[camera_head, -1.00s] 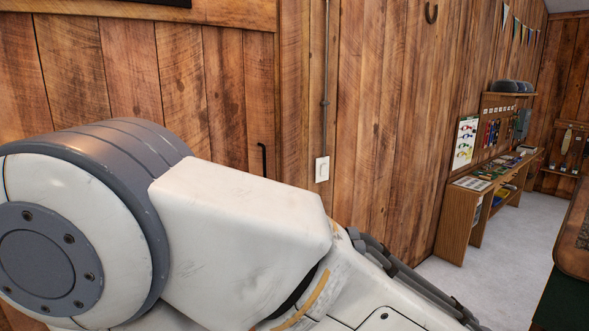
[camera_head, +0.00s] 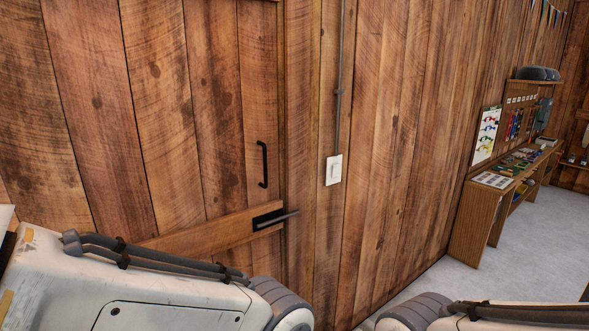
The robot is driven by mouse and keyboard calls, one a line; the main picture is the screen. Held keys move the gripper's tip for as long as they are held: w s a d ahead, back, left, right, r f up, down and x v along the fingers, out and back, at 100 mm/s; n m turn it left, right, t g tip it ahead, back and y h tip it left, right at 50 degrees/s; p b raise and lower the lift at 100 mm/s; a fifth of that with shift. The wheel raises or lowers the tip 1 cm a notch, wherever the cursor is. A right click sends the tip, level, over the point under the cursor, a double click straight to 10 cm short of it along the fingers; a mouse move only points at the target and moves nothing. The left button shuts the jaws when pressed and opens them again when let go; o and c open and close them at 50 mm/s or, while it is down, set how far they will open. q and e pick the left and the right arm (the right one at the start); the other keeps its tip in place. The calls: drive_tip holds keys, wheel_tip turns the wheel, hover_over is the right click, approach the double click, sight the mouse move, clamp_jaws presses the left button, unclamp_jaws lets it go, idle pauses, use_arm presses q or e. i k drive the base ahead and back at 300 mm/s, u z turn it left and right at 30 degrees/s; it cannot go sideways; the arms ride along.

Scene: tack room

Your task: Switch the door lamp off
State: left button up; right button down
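A white light switch (camera_head: 333,170) is fixed to the plank wall, just right of the door frame, with a grey conduit (camera_head: 339,85) running up from it. The wooden door (camera_head: 180,110) is left of it, with a black handle (camera_head: 263,164) and a latch bar (camera_head: 276,220) lower down. The lamp itself is not in view. My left arm crosses the lower left and another arm part of mine shows at the lower right. Neither gripper shows; nothing of mine is seen touching the switch.
A wooden shelf bench (camera_head: 475,215) with several small items stands along the wall at the right, below a small shelf (camera_head: 533,82) and a pinned chart (camera_head: 487,135). Grey floor (camera_head: 520,250) is clear in front of the bench.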

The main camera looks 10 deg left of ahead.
sight(334, 173)
drive_tip(key=z, duration=0.75)
drive_tip(key=i, duration=1.35)
drive_tip(key=u, duration=0.55)
